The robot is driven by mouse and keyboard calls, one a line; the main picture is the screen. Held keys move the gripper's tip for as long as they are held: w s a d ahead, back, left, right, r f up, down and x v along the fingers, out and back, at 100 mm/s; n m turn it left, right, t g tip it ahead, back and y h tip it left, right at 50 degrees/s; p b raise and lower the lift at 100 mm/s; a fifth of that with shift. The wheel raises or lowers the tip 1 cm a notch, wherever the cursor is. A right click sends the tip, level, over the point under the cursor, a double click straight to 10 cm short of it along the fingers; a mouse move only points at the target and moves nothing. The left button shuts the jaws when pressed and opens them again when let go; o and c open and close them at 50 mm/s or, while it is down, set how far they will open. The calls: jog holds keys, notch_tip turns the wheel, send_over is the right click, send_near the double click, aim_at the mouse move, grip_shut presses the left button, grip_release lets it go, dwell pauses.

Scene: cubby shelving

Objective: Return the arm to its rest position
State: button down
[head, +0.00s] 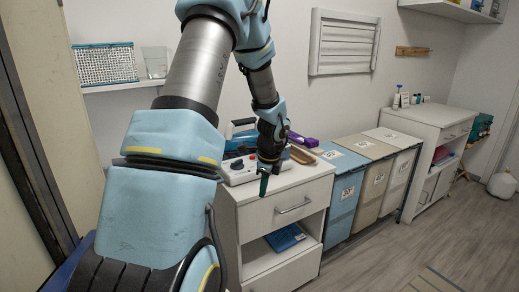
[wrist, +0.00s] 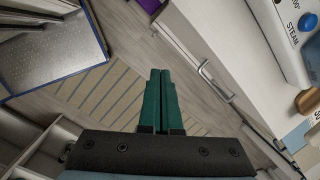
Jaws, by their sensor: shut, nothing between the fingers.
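My gripper (head: 264,185) hangs at the end of my arm in the head view, in front of the white cabinet's top edge. In the wrist view its two green fingers (wrist: 160,75) lie together, shut and empty. They point out over the wooden floor beside the white cabinet (wrist: 215,55). My arm crosses the middle of the head view and hides part of the wall and cabinet behind it.
The white cabinet (head: 288,219) has a drawer and an open shelf holding a blue item (head: 285,238). Lidded bins (head: 345,190) stand to the right. The floor (head: 440,240) at right is mostly clear.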

jog(key=s+a+r+n, duration=0.4)
jog(key=s+r+n, duration=0.1)
jog(key=s+n, duration=0.4)
jog(key=s+a+r+n+h, duration=0.1)
jog(key=s+a+r+n, duration=0.4)
jog(key=s+n, duration=0.4)
jog(key=n, duration=0.3)
jog(key=shift+s+a+h, duration=0.25)
jog(key=shift+s+h, duration=0.05)
jog(key=shift+s, duration=0.1)
